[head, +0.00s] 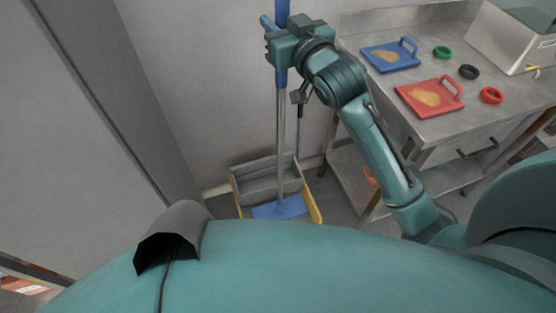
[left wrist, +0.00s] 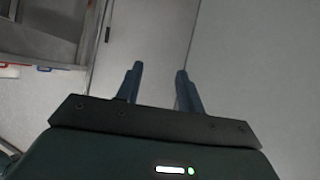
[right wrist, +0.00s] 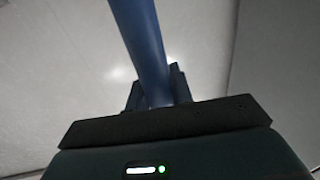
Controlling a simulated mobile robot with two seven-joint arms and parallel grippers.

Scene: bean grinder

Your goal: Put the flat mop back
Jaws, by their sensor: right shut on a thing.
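The flat mop has a blue grip on its upper handle (head: 282,75), a grey pole and a blue flat head (head: 281,208). It stands about upright near the wall. Its head is at a grey and yellow bin (head: 317,203) on the floor; I cannot tell if the head rests inside or hovers. My right gripper (head: 270,46) is shut on the blue handle, which also shows between its fingers in the right wrist view (right wrist: 143,45). My left gripper (left wrist: 158,84) is open and empty in the left wrist view; it is not seen in the head view.
A steel table (head: 430,119) stands to the right. It holds a blue tray (head: 373,66), a red tray (head: 449,107), several coloured rings and a grey machine (head: 500,40). Another thin dark pole (head: 299,125) stands behind the mop. A grey wall panel is at the left.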

